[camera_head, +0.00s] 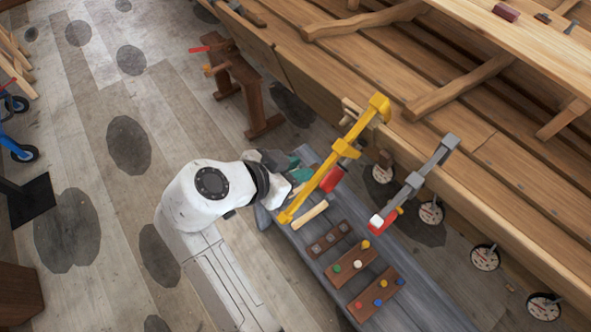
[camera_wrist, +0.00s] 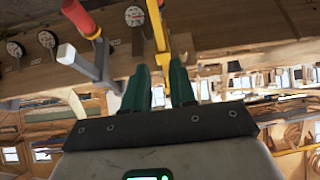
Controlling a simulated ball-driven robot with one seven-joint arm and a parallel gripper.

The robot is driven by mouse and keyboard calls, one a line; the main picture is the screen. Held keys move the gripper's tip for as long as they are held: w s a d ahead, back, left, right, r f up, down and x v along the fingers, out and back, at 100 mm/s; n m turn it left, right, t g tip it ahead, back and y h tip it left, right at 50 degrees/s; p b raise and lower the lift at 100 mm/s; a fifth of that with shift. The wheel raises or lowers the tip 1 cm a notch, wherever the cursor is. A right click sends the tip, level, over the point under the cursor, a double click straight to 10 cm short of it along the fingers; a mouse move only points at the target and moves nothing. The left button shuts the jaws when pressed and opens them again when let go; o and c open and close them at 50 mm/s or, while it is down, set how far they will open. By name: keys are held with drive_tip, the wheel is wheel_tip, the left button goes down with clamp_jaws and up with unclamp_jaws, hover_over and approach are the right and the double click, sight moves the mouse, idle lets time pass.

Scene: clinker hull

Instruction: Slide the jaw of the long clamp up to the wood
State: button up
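The long yellow clamp (camera_head: 304,193) runs diagonally, its upper end at the edge of the wooden hull. Its sliding jaw (camera_head: 345,149) sits partway along the bar, with a red handle (camera_head: 331,179) below it. A shorter grey clamp (camera_head: 425,172) with a red handle is to its right; it also shows at left in the wrist view (camera_wrist: 92,68). My gripper (camera_head: 303,170) is beside the yellow bar's lower half. In the wrist view its green fingers (camera_wrist: 159,66) are apart, with the yellow bar (camera_wrist: 157,25) beyond and between the tips. Contact cannot be told.
A grey bench (camera_head: 410,290) below the clamps holds wooden blocks with coloured pegs (camera_head: 352,263) and a pale wooden handle (camera_head: 310,214). Several round dials (camera_head: 431,212) line the hull's lower edge. A brown trestle (camera_head: 237,85) stands at upper left.

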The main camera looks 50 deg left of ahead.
sight(337, 152)
drive_tip(key=b+x, duration=0.6)
drive_tip(key=x, duration=0.5)
drive_tip(key=shift+s+b, duration=0.15)
drive_tip(key=shift+b, duration=0.2)
drive_tip(key=shift+w+f, duration=0.25)
drive_tip(key=shift+w, duration=0.2)
drive_tip(key=shift+c, duration=0.4)
drive_tip(key=shift+w+r, duration=0.15)
drive_tip(key=shift+w, duration=0.35)
drive_tip(key=shift+w+r, duration=0.85)
drive_tip(key=shift+w, duration=0.2)
idle(0.8)
drive_tip(key=shift+s+f, duration=0.15)
drive_tip(key=shift+s, duration=0.1)
drive_tip(key=shift+s+f, duration=0.15)
drive_tip(key=shift+s, duration=0.25)
